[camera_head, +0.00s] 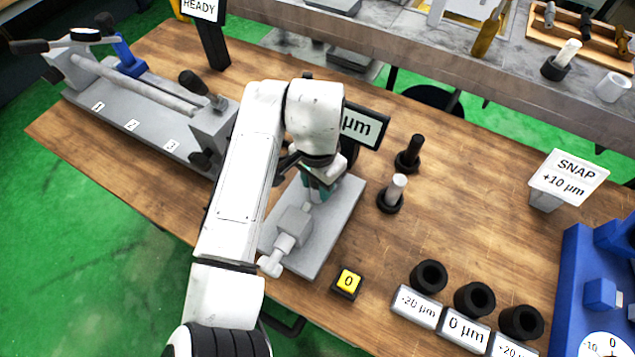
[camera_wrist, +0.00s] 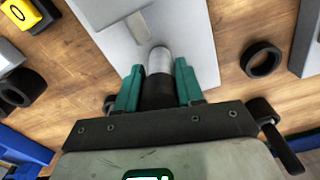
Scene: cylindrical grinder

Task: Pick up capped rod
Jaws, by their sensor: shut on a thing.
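My gripper (camera_wrist: 158,85) is shut on a capped rod, its two teal fingers on either side of the black part (camera_wrist: 158,95). The rod's rounded silver-grey end (camera_wrist: 160,60) sticks out beyond the fingers, over a light grey plate (camera_wrist: 200,50). In the head view, my gripper (camera_head: 318,190) is above the grey gauge base (camera_head: 335,220), mostly covered by my arm. The held rod cannot be made out there. I cannot tell whether it touches the gauge.
A white rod in a black base (camera_head: 397,187) and a black one (camera_head: 410,152) stand right of the gauge. A yellow 0 button (camera_head: 348,281) and black rings (camera_head: 430,275) with labels lie in front. A blue fixture (camera_head: 590,285) stands far right. Open wood lies between.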

